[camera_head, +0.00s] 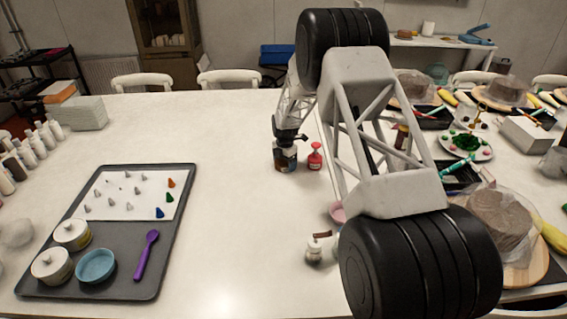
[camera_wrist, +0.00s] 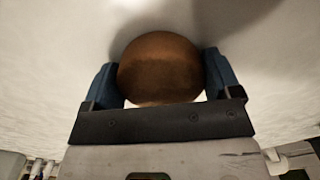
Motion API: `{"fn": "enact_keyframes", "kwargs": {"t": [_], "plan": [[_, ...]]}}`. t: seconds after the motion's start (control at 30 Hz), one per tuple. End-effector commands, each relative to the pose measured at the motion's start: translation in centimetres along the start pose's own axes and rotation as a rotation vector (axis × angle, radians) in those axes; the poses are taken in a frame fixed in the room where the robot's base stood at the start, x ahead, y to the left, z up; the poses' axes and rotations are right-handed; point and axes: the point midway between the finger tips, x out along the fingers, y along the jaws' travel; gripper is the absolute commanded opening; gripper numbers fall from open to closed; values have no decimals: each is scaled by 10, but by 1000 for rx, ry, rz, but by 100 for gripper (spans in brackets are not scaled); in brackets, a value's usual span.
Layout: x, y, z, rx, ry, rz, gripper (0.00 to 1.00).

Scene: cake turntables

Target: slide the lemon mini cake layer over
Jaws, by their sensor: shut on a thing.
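My gripper (camera_wrist: 162,85) is shut on a brown round thing (camera_wrist: 160,66), with one blue finger against each side in the wrist view. A pale surface lies behind it. In the head view my gripper (camera_head: 286,145) points down at the middle of the white table, and the thing between its fingers is small and dark there, mostly hidden. I cannot tell whether the held thing is the lemon mini cake layer. No other thing in view is clearly that layer.
A red pump bottle (camera_head: 315,157) stands close to my gripper's right. A small jar (camera_head: 314,252) stands nearer the front. A grey tray (camera_head: 120,286) lies at left, with a purple spoon (camera_head: 146,255) and blue bowl (camera_head: 96,266). The table between tray and gripper is clear.

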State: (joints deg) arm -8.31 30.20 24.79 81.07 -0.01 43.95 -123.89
Motion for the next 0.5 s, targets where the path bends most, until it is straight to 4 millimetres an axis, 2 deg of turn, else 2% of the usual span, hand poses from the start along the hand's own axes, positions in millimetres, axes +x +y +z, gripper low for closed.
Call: {"fn": "enact_keyframes", "kwargs": {"t": [0.1,0.13,0.23,0.5], "plan": [[0,0,0,0,0,0,60],[0,0,0,0,0,0,86],[0,0,0,0,0,0,100],[-1,0,0,0,0,0,100]]}}
